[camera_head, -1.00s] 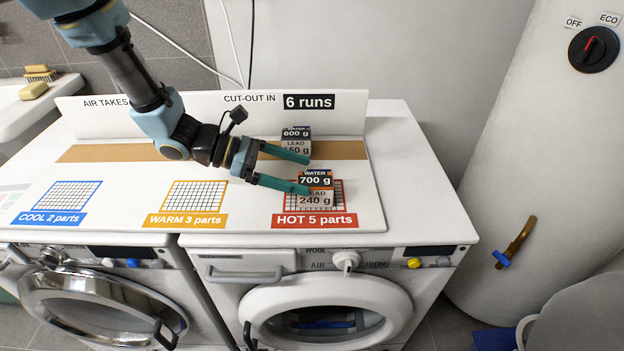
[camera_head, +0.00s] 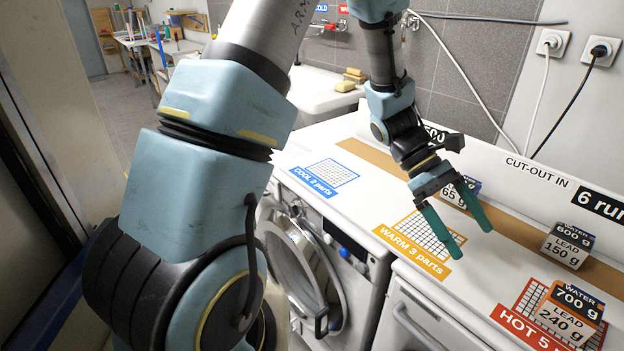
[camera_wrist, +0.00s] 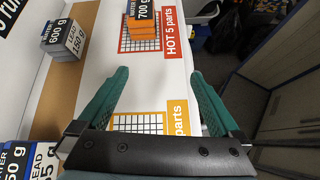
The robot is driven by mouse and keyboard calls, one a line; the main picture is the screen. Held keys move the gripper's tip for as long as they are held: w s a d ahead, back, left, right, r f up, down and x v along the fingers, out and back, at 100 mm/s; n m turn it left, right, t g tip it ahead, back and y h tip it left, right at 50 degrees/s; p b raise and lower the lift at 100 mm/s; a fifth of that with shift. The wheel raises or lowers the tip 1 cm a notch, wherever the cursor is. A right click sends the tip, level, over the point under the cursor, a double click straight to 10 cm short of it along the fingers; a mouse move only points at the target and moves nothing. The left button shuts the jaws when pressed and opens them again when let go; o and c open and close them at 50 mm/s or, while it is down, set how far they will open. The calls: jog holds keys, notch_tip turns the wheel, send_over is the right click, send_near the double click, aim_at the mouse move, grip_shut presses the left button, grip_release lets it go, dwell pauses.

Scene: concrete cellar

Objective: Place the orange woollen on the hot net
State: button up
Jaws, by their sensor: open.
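The orange block (camera_head: 574,306), labelled WATER 700 g and LEAD 240 g, sits on the red-framed hot net (camera_head: 528,297) at the lower right of the head view. In the wrist view the orange block (camera_wrist: 143,30) stands on the hot net (camera_wrist: 125,42) at the top. My gripper (camera_head: 475,244) is open and empty above the orange-framed warm net (camera_head: 416,227). It is apart from the orange block, to its left in the head view. In the wrist view nothing lies between my gripper's fingers (camera_wrist: 160,73).
A grey block (camera_head: 567,245) marked 600 g and 150 g stands on the brown strip. A blue-labelled block (camera_head: 465,192) stands partly hidden behind my gripper. The cool net (camera_head: 332,172) is bare. An upright board (camera_head: 530,170) runs along the back.

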jog(key=w+a+r+m+t+y, duration=0.1)
jog(key=w+a+m+t+y, duration=0.1)
jog(key=a, duration=0.9)
jog(key=w+a+r+m+t+y, duration=0.1)
jog(key=w+a+t, duration=0.4)
jog(key=a, duration=0.7)
jog(key=w+a+r+m+t+y, duration=0.1)
jog(key=w+a+m+t+y, duration=0.2)
jog(key=a, duration=0.8)
jog(key=shift+w+a+m, duration=0.35)
jog(key=shift+w+m, duration=0.05)
jog(key=shift+w, duration=0.45)
